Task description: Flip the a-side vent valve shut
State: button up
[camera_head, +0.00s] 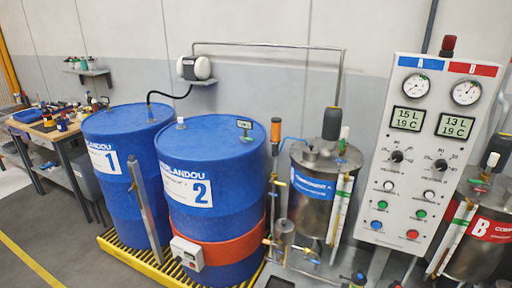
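The a-side tank (309,215) is a steel vessel with a blue label, standing right of the blue drums. Its lid (322,155) carries a dark motor (331,123) and a small white-and-green fitting (344,133). Small fittings with yellow parts show on the pipe at its left (278,183) and low down near a small steel pot (284,233). I cannot tell which fitting is the a-side vent valve, nor how its handle stands. My gripper is not in view.
Blue drums 1 (120,190) and 2 (215,200) stand on a yellow-edged pallet (128,262). A cluttered workbench (62,133) is at left. Floor is clear at lower left.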

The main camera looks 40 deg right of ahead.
aim_at(343, 140)
jog(key=z, duration=0.9)
jog(key=k, duration=1.3)
jog(key=z, duration=0.45)
jog(key=i, duration=0.95)
jog(key=z, duration=0.35)
jog(key=i, duration=0.95)
jog(key=z, duration=0.1)
